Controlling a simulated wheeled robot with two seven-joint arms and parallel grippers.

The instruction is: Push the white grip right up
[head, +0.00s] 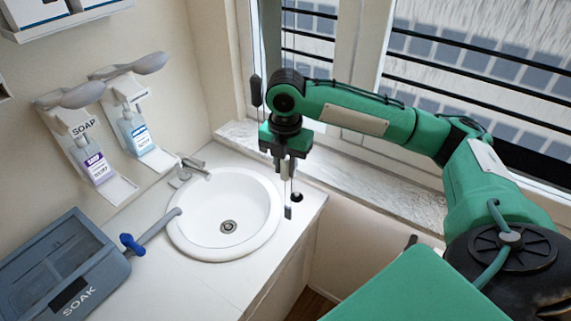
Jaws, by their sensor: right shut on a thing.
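My right gripper (290,174) points down over the right edge of the washbasin counter, in front of the window. It is shut on a slim pale piece that looks like the white grip; the fingers hide most of it. A thin cord runs down below the fingers to a small grey weight (288,212). A dark pull (256,90) hangs on another cord left of my right arm's wrist. My left gripper is not in view.
A round white basin (187,232) with a tap (190,170) is set in the counter. Two wall dispensers (96,168) (139,133) hang at left. A grey-blue SOAK box (100,286) stands front left. A marble sill (375,190) runs below the barred window.

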